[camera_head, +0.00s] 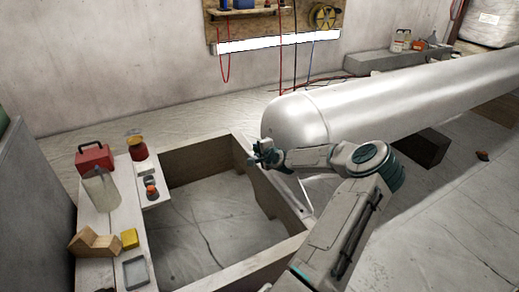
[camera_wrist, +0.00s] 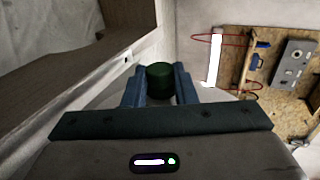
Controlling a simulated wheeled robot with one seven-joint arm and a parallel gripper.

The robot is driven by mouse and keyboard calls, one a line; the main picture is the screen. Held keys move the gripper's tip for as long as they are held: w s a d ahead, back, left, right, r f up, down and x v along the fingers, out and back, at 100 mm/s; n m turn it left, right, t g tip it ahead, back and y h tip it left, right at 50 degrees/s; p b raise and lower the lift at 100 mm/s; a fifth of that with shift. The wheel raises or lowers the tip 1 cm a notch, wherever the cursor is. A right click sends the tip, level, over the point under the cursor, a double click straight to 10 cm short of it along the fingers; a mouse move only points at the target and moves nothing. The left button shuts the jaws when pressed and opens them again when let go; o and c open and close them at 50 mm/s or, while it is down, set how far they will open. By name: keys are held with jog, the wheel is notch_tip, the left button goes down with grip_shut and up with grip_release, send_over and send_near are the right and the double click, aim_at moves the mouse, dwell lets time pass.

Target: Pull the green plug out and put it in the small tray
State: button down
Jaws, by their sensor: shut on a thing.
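My gripper (camera_head: 258,155) is near the right wall of the wooden frame, in front of the rounded end of the white tank. In the wrist view my gripper (camera_wrist: 160,88) has its two blue fingers shut on the dark green plug (camera_wrist: 159,76). The plug's top shows between the fingertips; its lower part is hidden, and I cannot tell whether it touches anything below. In the head view the plug is too small to make out. The small grey tray (camera_head: 136,272) lies at the near end of the white bench, at lower left, and looks empty.
On the bench (camera_head: 95,225) stand a red box (camera_head: 94,158), a clear container (camera_head: 101,189), a red-brown jar (camera_head: 136,147), a wooden V-block (camera_head: 95,243) and a yellow block (camera_head: 129,238). The wooden frame (camera_head: 200,157) encloses open floor between bench and tank (camera_head: 330,112).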

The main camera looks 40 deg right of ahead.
jog(key=shift+a, duration=0.25)
jog(key=shift+w+a, duration=0.3)
jog(key=shift+a, duration=0.35)
jog(key=shift+a, duration=0.2)
jog(key=shift+w+a+p, duration=0.25)
jog(key=shift+a, duration=0.4)
jog(key=shift+w+a+p, duration=0.2)
jog(key=shift+a, duration=0.4)
jog(key=shift+a, duration=0.1)
jog(key=shift+w+a+p, duration=0.15)
jog(key=shift+w+a, duration=0.15)
jog(key=shift+a, duration=0.65)
jog(key=shift+w+a+p, duration=0.15)
jog(key=shift+w+a, duration=0.15)
jog(key=shift+a, duration=0.6)
jog(key=shift+a, duration=0.1)
